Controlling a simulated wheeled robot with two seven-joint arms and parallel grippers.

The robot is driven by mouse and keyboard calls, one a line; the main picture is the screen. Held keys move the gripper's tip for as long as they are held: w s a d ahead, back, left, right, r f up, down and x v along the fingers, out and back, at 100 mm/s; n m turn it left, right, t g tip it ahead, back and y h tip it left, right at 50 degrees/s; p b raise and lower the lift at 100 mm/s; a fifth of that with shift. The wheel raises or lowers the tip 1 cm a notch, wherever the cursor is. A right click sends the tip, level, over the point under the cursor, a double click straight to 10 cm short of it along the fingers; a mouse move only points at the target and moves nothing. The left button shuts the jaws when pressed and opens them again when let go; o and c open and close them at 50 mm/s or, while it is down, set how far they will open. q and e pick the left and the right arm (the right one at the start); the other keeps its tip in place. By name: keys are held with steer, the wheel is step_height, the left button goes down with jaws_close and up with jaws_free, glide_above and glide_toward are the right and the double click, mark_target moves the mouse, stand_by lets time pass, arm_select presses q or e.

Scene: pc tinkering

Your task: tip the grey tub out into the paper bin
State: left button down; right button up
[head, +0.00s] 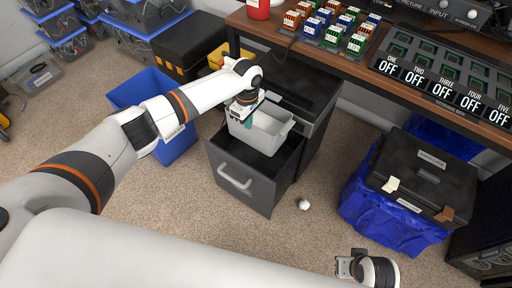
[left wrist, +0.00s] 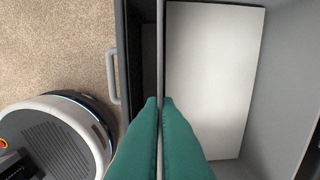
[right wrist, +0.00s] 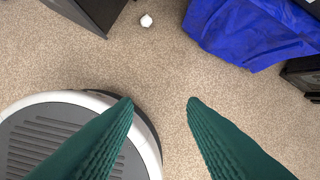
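The grey tub (head: 279,137) sits in the open top of a dark drawer (head: 240,187) under the desk. My left gripper (head: 247,119) is at the tub's near left rim. In the left wrist view its green fingers (left wrist: 160,105) are closed on either side of the tub's thin wall. A pale flat surface (left wrist: 212,75) lies inside the tub; I cannot tell whether it is paper or the floor. A blue open bin (head: 177,146) stands left of the drawer, partly behind my left arm; its label is unreadable. My right gripper (right wrist: 160,105) is open and empty above the carpet.
A crumpled white ball (head: 304,204) lies on the carpet right of the drawer. A black case (head: 425,180) rests on a blue-draped container (head: 385,220) at right. The desk (head: 340,62) overhangs the drawer unit. Storage boxes stand at the back left.

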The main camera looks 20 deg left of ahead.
arm_select(q)
steer(key=shift+r+p, duration=0.55)
steer(key=shift+p, duration=0.05)
arm_select(e)
steer(key=shift+s+f, duration=0.2)
steer(key=shift+f, duration=0.95)
steer(key=shift+s+f, duration=0.2)
steer(key=shift+f, duration=0.95)
